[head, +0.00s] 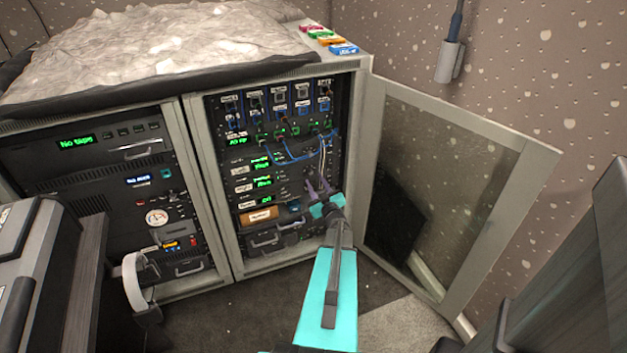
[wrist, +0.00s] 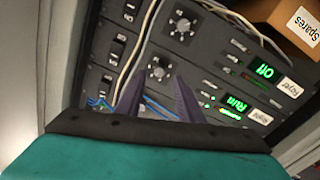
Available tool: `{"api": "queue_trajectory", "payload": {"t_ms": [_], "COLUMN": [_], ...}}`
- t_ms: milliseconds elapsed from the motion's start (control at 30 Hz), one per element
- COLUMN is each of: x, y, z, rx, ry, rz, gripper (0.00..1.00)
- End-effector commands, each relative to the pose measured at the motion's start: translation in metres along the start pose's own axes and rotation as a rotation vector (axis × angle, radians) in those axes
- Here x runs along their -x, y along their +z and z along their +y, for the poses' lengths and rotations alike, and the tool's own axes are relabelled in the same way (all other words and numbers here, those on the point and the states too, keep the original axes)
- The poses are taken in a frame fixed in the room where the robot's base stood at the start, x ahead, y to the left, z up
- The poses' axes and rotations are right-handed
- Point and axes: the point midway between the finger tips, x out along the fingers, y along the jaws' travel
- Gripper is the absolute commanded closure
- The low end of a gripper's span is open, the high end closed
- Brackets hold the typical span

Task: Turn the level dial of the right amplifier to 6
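The right amplifier (wrist: 205,88), labelled "Right" with a green "Run" display, appears upside down and tilted in the wrist view. My gripper (wrist: 158,78) has two purple fingers spread apart, one on either side of the dial in the picture. I cannot tell whether they touch it. In the head view the right amplifier (head: 241,188) is in the open rack, and my gripper (head: 318,188) points at its right part, hiding the dial.
The Foyer amplifier (wrist: 215,42), showing "Off", has a similar dial (wrist: 186,25). Pale and blue cables (wrist: 140,45) hang close to the fingers. A brown Spares box (head: 258,216) sits below the amplifiers. The glass rack door (head: 455,170) stands open at right.

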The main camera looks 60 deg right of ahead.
Motion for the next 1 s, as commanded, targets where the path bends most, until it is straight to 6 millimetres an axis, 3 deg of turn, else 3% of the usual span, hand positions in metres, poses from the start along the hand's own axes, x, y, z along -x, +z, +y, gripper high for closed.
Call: {"api": "queue_trajectory", "payload": {"t_ms": [600,1000], "x": [0.078,0.102], "y": [-0.001,-0.001], "z": [-0.001,-0.001], "rx": [0.000,0.000], "ry": [0.000,-0.002], "rz": [0.000,0.002], "gripper": [0.66,0.66]}}
